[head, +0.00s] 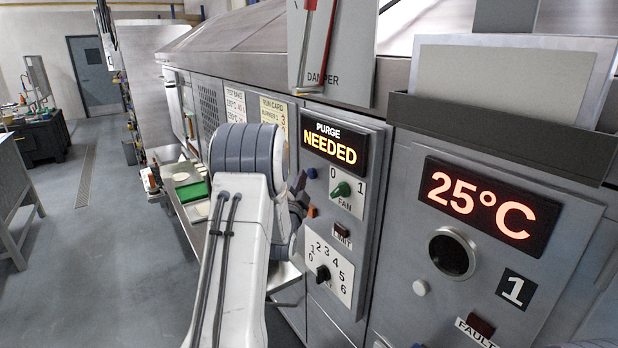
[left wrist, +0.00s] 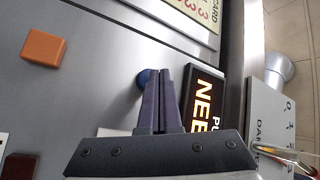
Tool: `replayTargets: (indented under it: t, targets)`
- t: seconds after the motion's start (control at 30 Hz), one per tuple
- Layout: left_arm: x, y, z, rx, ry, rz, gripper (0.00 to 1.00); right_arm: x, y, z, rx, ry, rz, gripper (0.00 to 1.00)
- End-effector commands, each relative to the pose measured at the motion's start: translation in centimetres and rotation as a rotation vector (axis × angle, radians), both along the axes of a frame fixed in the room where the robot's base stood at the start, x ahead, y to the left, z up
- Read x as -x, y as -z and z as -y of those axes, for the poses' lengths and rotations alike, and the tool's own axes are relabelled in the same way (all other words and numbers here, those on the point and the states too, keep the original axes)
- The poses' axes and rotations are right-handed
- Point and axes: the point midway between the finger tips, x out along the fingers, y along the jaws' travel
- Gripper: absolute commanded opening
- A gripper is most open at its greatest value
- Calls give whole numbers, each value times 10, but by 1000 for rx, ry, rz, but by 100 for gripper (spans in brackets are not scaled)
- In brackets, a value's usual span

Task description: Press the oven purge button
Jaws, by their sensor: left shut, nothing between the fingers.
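The purge display (head: 333,148) reads "PURGE NEEDED" in lit letters on the oven's control panel; part of it shows in the left wrist view (left wrist: 205,98). A round blue button (left wrist: 144,78) sits beside this display, partly hidden behind my fingers; no label on it is readable. In the head view a small blue spot (head: 312,173) shows below the display. My left gripper (left wrist: 159,72) is shut and empty, its fingertips over the blue button's edge in the picture. I cannot tell whether they touch it. My arm hides much of the gripper in the head view. My right gripper is out of view.
An orange square button (left wrist: 43,47) lies on the same panel. A green fan knob (head: 341,189), a numbered dial (head: 323,273) and a 25°C display (head: 478,203) are close by. A damper plate (head: 335,75) is above. The floor (head: 110,260) at left is clear.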

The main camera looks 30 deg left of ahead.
Motion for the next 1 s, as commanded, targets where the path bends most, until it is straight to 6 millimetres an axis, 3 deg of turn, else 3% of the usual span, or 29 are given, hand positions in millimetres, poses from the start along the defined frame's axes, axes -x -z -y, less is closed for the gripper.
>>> replayTargets:
  t: [1.0]
  targets:
    - [-8, 0, 4, 0, 1, 0, 0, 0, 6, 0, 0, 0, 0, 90]
